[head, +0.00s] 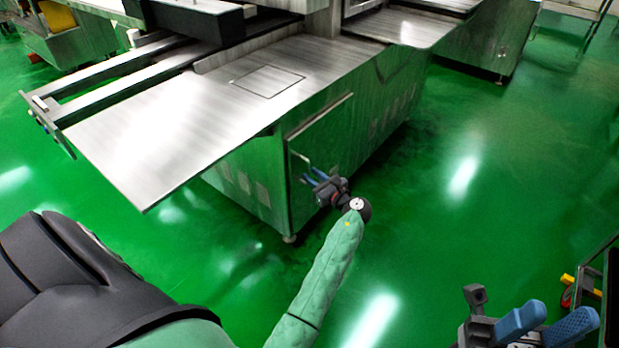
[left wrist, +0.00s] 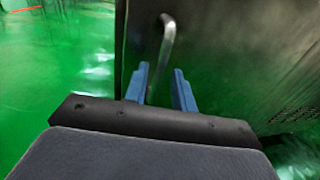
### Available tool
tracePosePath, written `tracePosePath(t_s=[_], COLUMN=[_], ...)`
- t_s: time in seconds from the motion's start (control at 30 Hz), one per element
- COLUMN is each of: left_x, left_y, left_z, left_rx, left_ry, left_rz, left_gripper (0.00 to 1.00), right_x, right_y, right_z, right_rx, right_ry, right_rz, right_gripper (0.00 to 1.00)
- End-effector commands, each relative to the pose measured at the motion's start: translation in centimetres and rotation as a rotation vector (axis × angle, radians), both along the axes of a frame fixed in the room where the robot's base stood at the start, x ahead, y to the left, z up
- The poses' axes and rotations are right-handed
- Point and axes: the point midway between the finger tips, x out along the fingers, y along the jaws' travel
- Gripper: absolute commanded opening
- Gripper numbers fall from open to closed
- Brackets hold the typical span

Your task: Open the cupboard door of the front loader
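The front loader's cupboard door (head: 328,138) is a metal panel on the end of the steel cabinet, and it looks shut. Its bent metal handle (head: 301,157) is near the door's left edge. My left gripper (head: 314,179) is at the door, just below the top of the handle. In the left wrist view the handle (left wrist: 166,42) stands ahead of and between the two blue fingers (left wrist: 162,86), which are apart. I cannot tell whether they touch it. My right gripper (head: 568,312) is open and empty at the lower right, far from the door.
A steel tabletop (head: 180,125) overhangs the cabinet on the left, with rails (head: 110,85) beyond it. The green floor (head: 480,170) right of the cabinet is clear. A dark-framed cart (head: 590,285) with red and yellow items stands at the right edge.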

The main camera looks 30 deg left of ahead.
Motion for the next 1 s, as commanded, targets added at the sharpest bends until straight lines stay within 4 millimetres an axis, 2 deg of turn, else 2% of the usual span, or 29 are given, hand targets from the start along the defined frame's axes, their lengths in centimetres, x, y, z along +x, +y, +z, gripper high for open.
tracePosePath(t_s=[0.13, 0.43, 0.47, 0.6, 1.0], left_x=[0.4, 0.6, 0.6, 0.6, 0.6], left_y=[1.6, 2.1, 2.1, 2.1, 2.1], left_z=[-0.2, 0.0, 0.0, 0.0, 0.1], left_rx=[-0.001, -0.001, -0.001, -0.001, -0.002], left_ry=[-0.002, -0.001, -0.001, -0.001, 0.001], left_rz=[0.001, 0.000, 0.000, 0.000, 0.022], left_gripper=[0.26, 0.26, 0.24, 0.00, 0.00], right_x=[0.1, 0.1, 0.1, 0.1, 0.1], right_y=[0.2, 0.3, 0.2, 0.2, 0.3], right_z=[-0.6, -0.4, -0.4, -0.4, -0.1], right_rx=[0.010, 0.014, 0.013, 0.012, 0.012], right_ry=[-0.002, -0.004, -0.005, -0.005, -0.004], right_rz=[0.019, 0.026, 0.026, 0.026, 0.022], right_gripper=[0.36, 0.36, 0.36, 0.36, 0.36])
